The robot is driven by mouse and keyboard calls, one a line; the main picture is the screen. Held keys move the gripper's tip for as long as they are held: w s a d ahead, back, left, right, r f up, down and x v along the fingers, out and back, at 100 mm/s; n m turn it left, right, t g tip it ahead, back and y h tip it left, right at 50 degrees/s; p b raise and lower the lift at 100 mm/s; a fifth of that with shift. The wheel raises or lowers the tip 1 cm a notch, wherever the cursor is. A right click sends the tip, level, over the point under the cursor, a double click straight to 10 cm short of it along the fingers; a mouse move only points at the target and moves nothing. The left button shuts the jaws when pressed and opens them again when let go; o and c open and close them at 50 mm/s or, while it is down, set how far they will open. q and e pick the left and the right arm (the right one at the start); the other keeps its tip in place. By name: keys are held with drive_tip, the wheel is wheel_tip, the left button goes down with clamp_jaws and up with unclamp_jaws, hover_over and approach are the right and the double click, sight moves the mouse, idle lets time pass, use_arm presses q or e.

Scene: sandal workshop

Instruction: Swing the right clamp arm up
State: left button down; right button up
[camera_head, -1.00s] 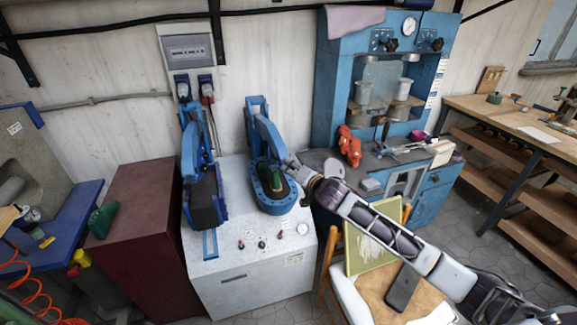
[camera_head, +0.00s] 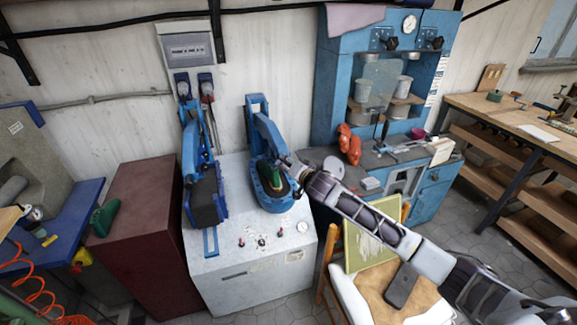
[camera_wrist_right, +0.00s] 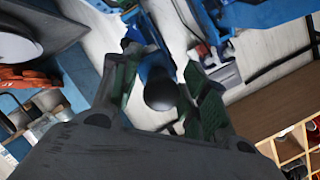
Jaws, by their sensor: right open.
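The right clamp arm (camera_head: 267,134) is a blue lever on the right station of the white press machine (camera_head: 235,262). It slopes down over the blue oval pad box (camera_head: 272,200), where a green item (camera_head: 276,178) shows. My right gripper (camera_head: 285,163) is beside the lower end of this arm, on its right. In the right wrist view the open fingers (camera_wrist_right: 163,92) stand on either side of a dark round knob (camera_wrist_right: 160,92) with a blue part behind it. Contact with the knob cannot be made out. My left gripper is not in view.
The left clamp arm (camera_head: 190,150) stands over a dark pad at the left station. A blue press cabinet (camera_head: 335,80) stands behind right. A chair (camera_head: 365,245) with a phone is below my right arm. A dark red cabinet (camera_head: 135,235) is at left.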

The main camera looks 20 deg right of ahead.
clamp_jaws()
drive_tip(key=shift+f, duration=0.1)
idle(0.4)
